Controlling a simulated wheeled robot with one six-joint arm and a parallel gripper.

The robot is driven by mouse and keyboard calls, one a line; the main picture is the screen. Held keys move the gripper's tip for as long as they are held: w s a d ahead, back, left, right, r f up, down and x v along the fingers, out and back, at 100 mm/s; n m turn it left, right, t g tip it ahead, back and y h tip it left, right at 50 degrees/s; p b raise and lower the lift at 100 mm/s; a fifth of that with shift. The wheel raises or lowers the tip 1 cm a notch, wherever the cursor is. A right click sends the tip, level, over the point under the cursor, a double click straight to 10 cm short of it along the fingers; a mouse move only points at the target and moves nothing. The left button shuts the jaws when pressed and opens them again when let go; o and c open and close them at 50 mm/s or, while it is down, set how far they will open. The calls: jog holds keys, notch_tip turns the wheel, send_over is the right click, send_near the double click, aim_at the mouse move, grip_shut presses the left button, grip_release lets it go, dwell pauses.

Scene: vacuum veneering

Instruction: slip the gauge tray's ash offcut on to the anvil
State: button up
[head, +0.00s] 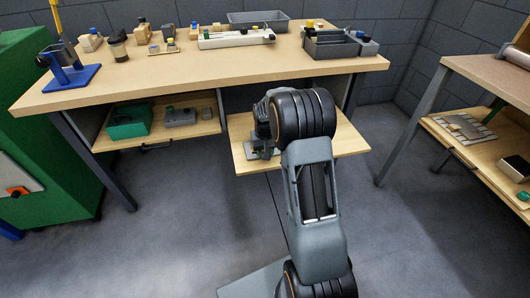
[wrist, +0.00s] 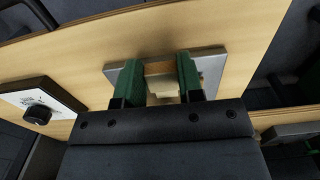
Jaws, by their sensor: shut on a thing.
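My gripper (wrist: 159,78) has its two green-padded fingers closed on a small pale wooden piece (wrist: 164,90), which looks like the ash offcut. A browner wooden face (wrist: 158,69) shows just beyond it between the fingertips; I cannot tell whether it is the same piece. The fingers are over a grey metal plate (wrist: 209,66) on a wooden board; whether the piece touches the plate is unclear. In the head view my gripper (head: 263,151) is low over the pulled-out board, partly hidden by my arm. I cannot tell for sure which thing is the gauge tray or the anvil.
The pulled-out board (head: 335,140) is below the workbench (head: 130,80), whose top bears blocks, a grey tray (head: 258,20) and a divided bin (head: 331,47). A white panel with a black knob (wrist: 38,114) is at left in the wrist view. A green box (head: 128,121) stands on the left shelf.

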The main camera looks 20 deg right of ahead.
jog(key=shift+f, duration=0.2)
jog(key=o, duration=1.1)
notch_tip(320, 180, up, 14)
jog(key=p, duration=0.3)
jog(key=shift+p, duration=0.4)
jog(key=shift+w, duration=0.1)
